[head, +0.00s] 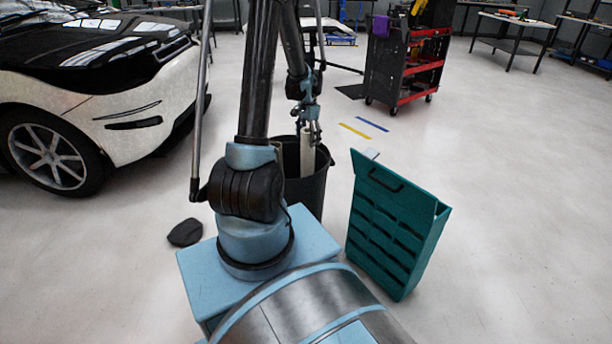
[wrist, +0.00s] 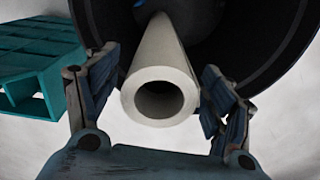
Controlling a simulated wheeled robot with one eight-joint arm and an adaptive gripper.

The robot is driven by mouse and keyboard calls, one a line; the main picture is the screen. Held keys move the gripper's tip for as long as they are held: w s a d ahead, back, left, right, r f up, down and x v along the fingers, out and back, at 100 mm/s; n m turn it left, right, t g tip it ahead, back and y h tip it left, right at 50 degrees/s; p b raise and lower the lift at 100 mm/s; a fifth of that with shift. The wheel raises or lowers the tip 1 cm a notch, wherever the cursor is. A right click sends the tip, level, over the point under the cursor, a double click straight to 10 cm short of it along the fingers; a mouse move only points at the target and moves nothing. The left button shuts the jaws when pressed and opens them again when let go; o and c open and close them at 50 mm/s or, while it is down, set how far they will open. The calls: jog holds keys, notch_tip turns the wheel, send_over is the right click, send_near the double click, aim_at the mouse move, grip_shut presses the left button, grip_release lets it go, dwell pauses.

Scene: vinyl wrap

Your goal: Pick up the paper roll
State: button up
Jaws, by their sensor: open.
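The white paper roll (head: 307,155) stands in a dark round bin (head: 318,185) behind my arm in the head view. In the wrist view the paper roll (wrist: 160,92) points its hollow end at the camera. My gripper (wrist: 164,105) is open, with one finger on each side of the roll's end. In the head view my gripper (head: 309,130) is at the roll's top, above the bin. The roll's lower part is hidden in the bin.
A teal slotted cabinet (head: 390,235) stands just right of the bin. A black and white car (head: 90,90) is at the left. A dark flat object (head: 185,232) lies on the floor. A red and black tool cart (head: 405,65) stands behind. Floor at the right is clear.

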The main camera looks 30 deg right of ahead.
aim_at(307, 146)
jog(key=shift+a+f, duration=0.1)
jog(key=shift+f, duration=2.45)
jog(key=c, duration=1.6)
